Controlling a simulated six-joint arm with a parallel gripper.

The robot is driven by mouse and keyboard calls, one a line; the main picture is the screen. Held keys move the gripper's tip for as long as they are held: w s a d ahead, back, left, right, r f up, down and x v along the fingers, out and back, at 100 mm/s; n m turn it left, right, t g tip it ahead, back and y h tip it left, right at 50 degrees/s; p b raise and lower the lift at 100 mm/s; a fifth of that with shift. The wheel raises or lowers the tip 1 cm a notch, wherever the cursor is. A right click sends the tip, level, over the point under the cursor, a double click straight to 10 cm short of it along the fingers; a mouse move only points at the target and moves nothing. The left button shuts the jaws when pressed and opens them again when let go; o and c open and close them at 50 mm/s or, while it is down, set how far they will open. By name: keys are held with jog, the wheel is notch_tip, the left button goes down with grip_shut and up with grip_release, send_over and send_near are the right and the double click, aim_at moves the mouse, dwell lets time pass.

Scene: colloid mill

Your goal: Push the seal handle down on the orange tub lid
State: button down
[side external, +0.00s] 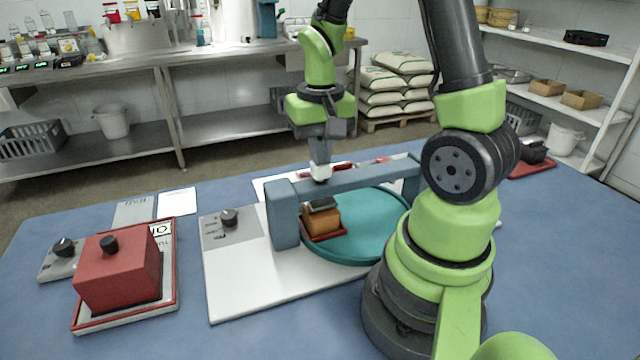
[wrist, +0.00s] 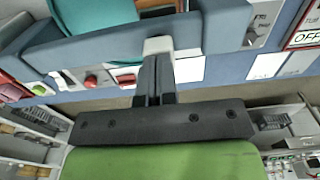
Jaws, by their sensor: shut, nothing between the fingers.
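The orange tub (side external: 321,221) stands on a small red tray (side external: 325,237) on the teal turntable (side external: 372,225), beside the near leg of a grey-blue bridge. Its dark grey-green lid (side external: 321,204) shows just under the bridge beam. I cannot make out the seal handle. My gripper (side external: 320,172) is shut and empty, pointing down with its pale tips at the beam's upper edge. In the wrist view the shut tips (wrist: 158,45) overlap the beam, and I cannot tell whether they touch it. The tub is not recognisable there; part of the turntable (wrist: 95,14) shows.
The grey-blue bridge (side external: 285,217) spans the turntable, between my gripper and the tub in the side view. A red block with a black knob (side external: 118,270) sits on a tray at left. A dial panel (side external: 230,230) is left of the bridge. The blue table is clear at front left.

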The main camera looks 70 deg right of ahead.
jog(key=shift+r, duration=3.75)
jog(key=shift+r, duration=1.1)
dwell(1.1)
dwell(0.3)
jog(key=s+a+r+n+t+y, duration=0.1)
jog(key=s+a+r+n+t, duration=0.1)
jog(key=a, duration=0.4)
jog(key=s+a+r+n+t+y, duration=0.1)
jog(key=s+a+r+n+t, duration=0.2)
jog(key=a, duration=0.4)
jog(key=shift+s+t, duration=0.8)
jog(key=shift+t, duration=0.3)
jog(key=shift+r, duration=0.1)
